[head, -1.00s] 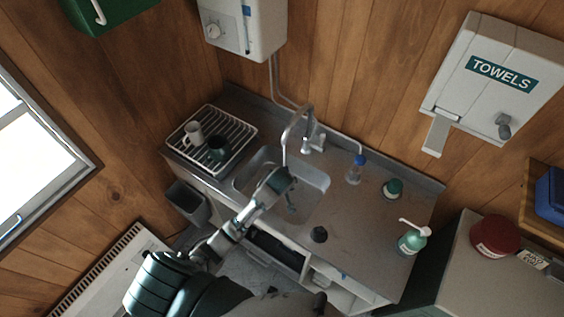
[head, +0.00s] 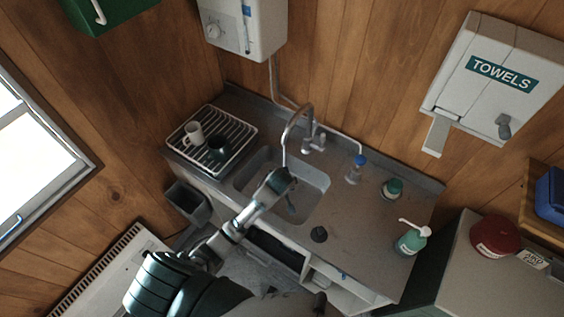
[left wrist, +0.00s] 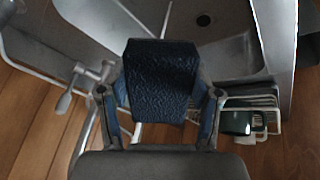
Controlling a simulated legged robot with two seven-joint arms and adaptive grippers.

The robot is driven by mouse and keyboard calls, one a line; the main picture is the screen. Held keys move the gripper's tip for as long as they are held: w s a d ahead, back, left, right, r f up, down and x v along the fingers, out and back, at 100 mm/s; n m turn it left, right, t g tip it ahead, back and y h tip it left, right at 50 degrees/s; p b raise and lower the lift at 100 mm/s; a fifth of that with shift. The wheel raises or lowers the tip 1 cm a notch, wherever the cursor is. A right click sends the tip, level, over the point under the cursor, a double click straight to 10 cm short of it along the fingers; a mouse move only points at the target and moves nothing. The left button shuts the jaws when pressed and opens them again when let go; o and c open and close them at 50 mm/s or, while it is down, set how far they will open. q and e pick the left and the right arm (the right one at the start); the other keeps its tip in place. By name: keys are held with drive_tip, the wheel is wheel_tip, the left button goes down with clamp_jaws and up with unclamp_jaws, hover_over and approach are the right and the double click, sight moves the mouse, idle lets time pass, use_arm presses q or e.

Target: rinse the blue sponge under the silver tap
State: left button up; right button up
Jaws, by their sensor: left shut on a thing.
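My left gripper (head: 287,192) is over the sink basin (head: 318,176), close to the spout of the silver tap (head: 298,118). In the left wrist view this gripper (left wrist: 160,108) is shut on the blue sponge (left wrist: 160,78), a dark blue block with a rough face, held between its two fingers. The gripper mostly hides the sponge in the head view. The tap is a curved spout with its body at the back of the sink. I cannot tell whether water runs from it. My right gripper is not in view.
A white drying rack (head: 243,137) with a white mug (head: 194,132) and a dark green mug (head: 217,146) stands left of the sink. On the right are a blue-capped bottle (head: 355,170), a green-topped container (head: 392,188), a soap pump bottle (head: 411,239) and a black plug (head: 319,234).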

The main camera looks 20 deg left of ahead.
use_arm(q)
drive_tip(key=s+d+r, duration=0.1)
drive_tip(key=s+r, duration=0.2)
drive_tip(key=s, duration=0.1)
drive_tip(key=shift+s+d+r, duration=0.2)
drive_tip(key=shift+d+r, duration=0.05)
drive_tip(key=shift+r, duration=0.15)
